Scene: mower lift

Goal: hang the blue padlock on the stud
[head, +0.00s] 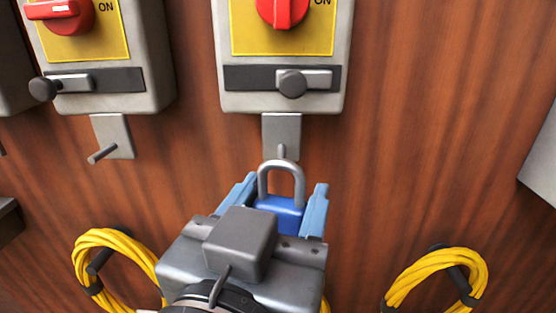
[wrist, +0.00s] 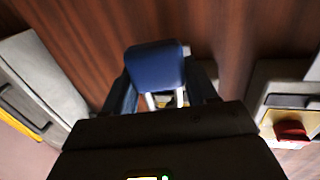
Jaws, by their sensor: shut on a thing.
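The blue padlock (head: 280,207) is between the blue fingers of my gripper (head: 287,208), with its grey shackle pointing up. It also shows in the wrist view (wrist: 155,66), where its blue body covers much of the fingers. My gripper is shut on the padlock's body. In the head view the stud (head: 282,152) sticks out from a grey plate under the middle switch box, just above the top of the shackle. The shackle overlaps the stud's lower end in the picture. I cannot tell whether they touch or how far apart they are in depth.
The middle switch box (head: 285,100) has a red knob and a dark slide bar. A second box (head: 105,100) with its own stud (head: 102,154) is at left. Yellow cable coils hang at lower left (head: 95,240) and lower right (head: 485,265).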

